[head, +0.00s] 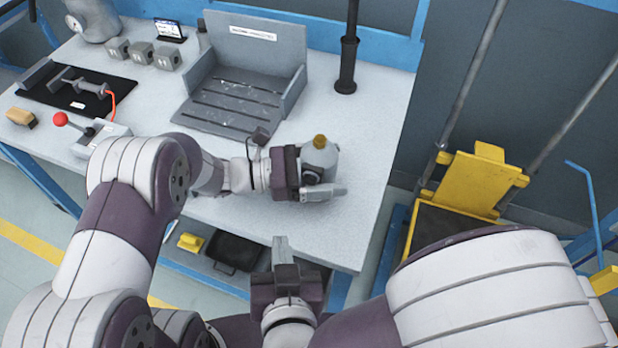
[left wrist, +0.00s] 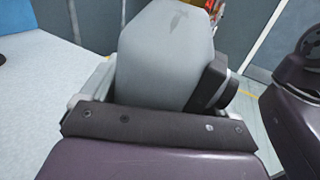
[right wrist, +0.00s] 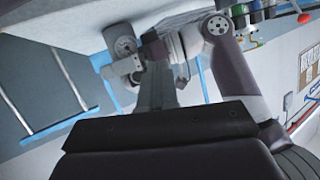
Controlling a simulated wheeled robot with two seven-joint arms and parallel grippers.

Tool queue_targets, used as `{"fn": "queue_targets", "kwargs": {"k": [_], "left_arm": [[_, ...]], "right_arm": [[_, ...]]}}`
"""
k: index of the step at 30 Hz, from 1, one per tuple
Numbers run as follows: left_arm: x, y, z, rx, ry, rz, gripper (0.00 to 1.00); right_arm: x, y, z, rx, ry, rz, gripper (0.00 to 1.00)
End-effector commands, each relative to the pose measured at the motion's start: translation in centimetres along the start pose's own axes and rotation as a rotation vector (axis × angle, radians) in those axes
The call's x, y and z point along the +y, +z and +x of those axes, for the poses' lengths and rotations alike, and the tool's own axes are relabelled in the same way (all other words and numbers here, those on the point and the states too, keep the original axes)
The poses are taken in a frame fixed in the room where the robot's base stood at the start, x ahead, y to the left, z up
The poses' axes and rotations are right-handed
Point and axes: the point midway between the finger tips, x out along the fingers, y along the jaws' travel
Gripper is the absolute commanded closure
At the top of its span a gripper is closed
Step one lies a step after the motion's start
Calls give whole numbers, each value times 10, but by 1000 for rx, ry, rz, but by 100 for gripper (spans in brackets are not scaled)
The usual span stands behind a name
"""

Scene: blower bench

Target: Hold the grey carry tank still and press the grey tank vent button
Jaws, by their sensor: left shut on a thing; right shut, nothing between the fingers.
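The grey carry tank (head: 322,158) stands near the right front of the bench, with a brass-coloured cap (head: 320,141) on top. My left gripper (head: 331,174) is shut around its body from the left. In the left wrist view the tank (left wrist: 168,50) fills the space between the fingers, and a dark round fitting (left wrist: 214,84) sticks out of its side. I cannot tell for sure whether this fitting is the vent button. My right gripper (head: 281,248) is shut and empty off the bench's front edge, apart from the tank. The tank also shows beyond its fingers (right wrist: 160,84) in the right wrist view (right wrist: 117,32).
A grey slotted tray with upright walls (head: 235,100) stands behind the tank. A black post (head: 347,65) rises at the back right. A red-knobbed lever box (head: 92,133) and a black mat (head: 60,97) lie left. A yellow stand (head: 470,180) is right of the bench.

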Motion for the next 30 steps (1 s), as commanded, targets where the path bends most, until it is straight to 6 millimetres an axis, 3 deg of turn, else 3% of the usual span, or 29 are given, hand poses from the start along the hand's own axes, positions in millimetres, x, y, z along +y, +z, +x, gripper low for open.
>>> {"fn": "queue_targets", "kwargs": {"k": [18, 30], "left_arm": [[0, 1, 0, -2, 0, 2, 65], [0, 1, 0, -2, 0, 2, 65]], "right_arm": [[33, -32, 60, 0, 3, 3, 100], [37, -37, 69, 0, 0, 1, 100]]}}
